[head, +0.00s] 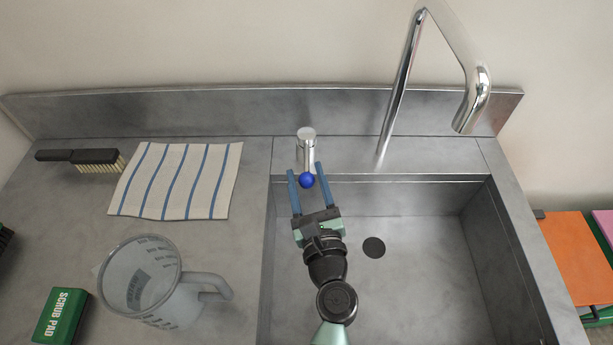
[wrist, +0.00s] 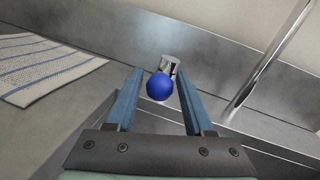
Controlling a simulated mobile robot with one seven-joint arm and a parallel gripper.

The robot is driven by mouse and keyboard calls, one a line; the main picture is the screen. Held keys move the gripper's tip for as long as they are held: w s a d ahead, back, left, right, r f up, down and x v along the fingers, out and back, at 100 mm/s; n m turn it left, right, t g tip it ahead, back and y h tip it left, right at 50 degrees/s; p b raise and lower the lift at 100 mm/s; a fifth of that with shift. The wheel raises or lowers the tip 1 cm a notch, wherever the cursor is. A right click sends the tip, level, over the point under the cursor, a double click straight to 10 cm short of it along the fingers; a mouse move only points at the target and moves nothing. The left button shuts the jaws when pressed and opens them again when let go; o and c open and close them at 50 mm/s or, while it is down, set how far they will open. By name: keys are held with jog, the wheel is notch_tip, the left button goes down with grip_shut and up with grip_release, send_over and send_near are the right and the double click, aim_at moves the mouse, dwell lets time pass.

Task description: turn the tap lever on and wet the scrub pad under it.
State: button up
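The tap lever stands behind the sink as a short metal post (head: 306,138) with a blue ball knob (head: 307,180) on its front. The metal post (wrist: 168,64) and blue knob (wrist: 160,87) also show in the wrist view. My gripper (head: 304,170) is open, its two blue fingers on either side of the knob with gaps showing. The fingers (wrist: 158,72) reach toward the post in the wrist view. The chrome tap spout (head: 470,105) arches over the right of the sink, with no water visible. The green scrub pad (head: 61,316) lies on the counter at lower left, lettered SCRUB PAD.
The steel sink (head: 430,250) has a dark drain (head: 374,247) and looks empty. A clear measuring jug (head: 140,285) stands left of it. A striped cloth (head: 178,180) and a brush (head: 85,158) lie behind. Orange and other coloured items (head: 570,255) are at right.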

grip_shut()
dwell(1.1)
